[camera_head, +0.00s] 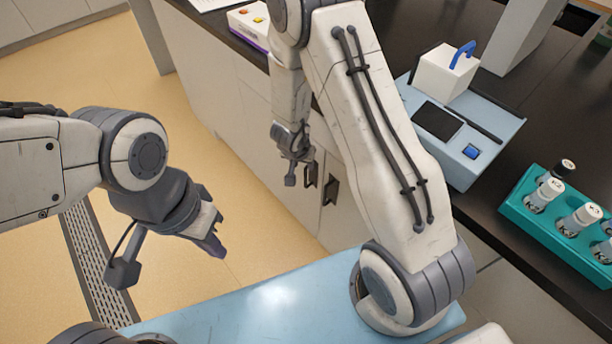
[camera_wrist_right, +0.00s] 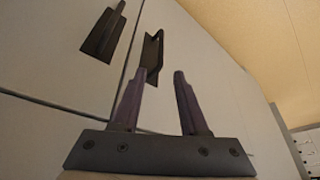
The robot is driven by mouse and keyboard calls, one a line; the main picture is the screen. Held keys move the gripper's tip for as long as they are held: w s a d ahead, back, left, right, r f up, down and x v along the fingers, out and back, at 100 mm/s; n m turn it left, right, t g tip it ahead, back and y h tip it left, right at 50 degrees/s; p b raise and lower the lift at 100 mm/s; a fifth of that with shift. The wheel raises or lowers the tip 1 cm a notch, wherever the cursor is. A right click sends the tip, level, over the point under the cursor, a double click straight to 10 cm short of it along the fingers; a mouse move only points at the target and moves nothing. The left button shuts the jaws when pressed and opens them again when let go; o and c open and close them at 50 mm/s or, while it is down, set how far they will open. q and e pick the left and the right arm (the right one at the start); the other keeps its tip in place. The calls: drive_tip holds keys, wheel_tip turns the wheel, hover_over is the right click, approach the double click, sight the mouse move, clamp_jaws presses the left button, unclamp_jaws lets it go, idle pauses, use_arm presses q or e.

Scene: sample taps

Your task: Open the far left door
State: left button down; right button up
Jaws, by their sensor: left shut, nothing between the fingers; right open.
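The pale cabinet front shows two dark handles side by side near a door seam. The left handle (camera_head: 311,173) is on the left door (camera_head: 258,140), and the right handle (camera_head: 331,190) is on the door beside it. Both doors look shut. My right gripper (camera_head: 297,165) is open in front of the left handle and partly covers that door. In the right wrist view, my open fingers (camera_wrist_right: 160,85) point at the cabinet, with one dark handle (camera_wrist_right: 152,57) just beyond the left finger and another handle (camera_wrist_right: 103,35) further left. My left gripper (camera_head: 216,240) is shut and empty, over the floor.
A dark countertop (camera_head: 405,25) above the doors carries a light blue tray with a white box (camera_head: 446,72) and a teal rack (camera_head: 540,240) of capped vials. Open tan floor (camera_head: 110,70) lies left of the cabinet, with a grate (camera_head: 95,265) in it.

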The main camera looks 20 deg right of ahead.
sight(305, 170)
drive_tip(key=b+x, duration=0.3)
drive_tip(key=x, duration=0.6)
drive_tip(key=shift+s, duration=0.1)
clamp_jaws()
drive_tip(key=shift+a, duration=0.1)
idle(0.9)
